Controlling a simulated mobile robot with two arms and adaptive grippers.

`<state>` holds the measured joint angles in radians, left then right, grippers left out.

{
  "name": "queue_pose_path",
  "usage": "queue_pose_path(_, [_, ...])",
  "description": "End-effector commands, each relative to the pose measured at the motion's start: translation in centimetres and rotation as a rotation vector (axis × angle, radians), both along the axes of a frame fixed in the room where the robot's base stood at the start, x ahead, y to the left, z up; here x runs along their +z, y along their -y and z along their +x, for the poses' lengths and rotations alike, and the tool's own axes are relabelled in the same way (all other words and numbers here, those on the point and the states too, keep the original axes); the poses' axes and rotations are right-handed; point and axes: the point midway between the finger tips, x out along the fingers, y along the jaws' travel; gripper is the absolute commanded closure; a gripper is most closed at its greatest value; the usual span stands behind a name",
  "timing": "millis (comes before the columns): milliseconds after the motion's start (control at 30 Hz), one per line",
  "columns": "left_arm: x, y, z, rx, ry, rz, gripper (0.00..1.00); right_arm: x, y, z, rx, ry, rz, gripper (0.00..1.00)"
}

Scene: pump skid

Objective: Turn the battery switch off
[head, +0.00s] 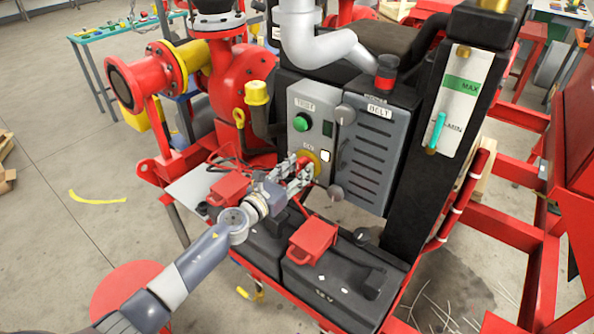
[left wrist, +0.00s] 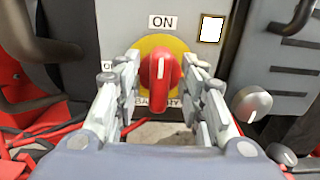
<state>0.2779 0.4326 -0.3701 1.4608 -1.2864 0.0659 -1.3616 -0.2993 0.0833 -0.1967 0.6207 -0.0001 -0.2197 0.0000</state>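The battery switch is a red knob (left wrist: 160,85) with a white line on a round yellow plate (left wrist: 158,48). In the left wrist view the white line points up, toward the "ON" label (left wrist: 163,22). A "BATTERY" label is partly hidden below the knob. In the head view the yellow plate (head: 311,161) sits low on the grey panel (head: 316,122). My left gripper (left wrist: 160,100) is open, with one finger on each side of the knob and gaps on both sides. It also shows in the head view (head: 298,166). My right gripper is not in view.
A green button (head: 301,122) sits above the switch. Grey knobs (left wrist: 252,103) are to its right. Black batteries (head: 335,279) with red terminal covers (head: 312,241) and red cables lie below. A louvred belt cover (head: 372,158) stands to the right.

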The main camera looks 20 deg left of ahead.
Motion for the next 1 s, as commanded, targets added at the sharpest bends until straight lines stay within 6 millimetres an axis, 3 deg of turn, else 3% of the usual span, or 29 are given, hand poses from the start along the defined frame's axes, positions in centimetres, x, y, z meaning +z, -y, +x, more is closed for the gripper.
queue_pose_path(33, [0.01, -0.02, -0.02, 0.000, 0.000, 0.000, 0.65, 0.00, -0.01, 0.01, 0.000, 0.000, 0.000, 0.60])
queue_pose_path(200, [0.01, -0.03, -0.02, 0.000, 0.000, 0.000, 1.00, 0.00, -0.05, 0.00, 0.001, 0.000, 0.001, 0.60])
queue_pose_path(667, [0.03, -0.09, -0.01, 0.000, -0.021, -0.056, 1.00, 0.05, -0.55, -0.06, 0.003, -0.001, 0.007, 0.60])
queue_pose_path(1000, [0.00, -0.25, 0.05, 0.000, -0.106, -0.290, 1.00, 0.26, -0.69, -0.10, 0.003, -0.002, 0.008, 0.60])
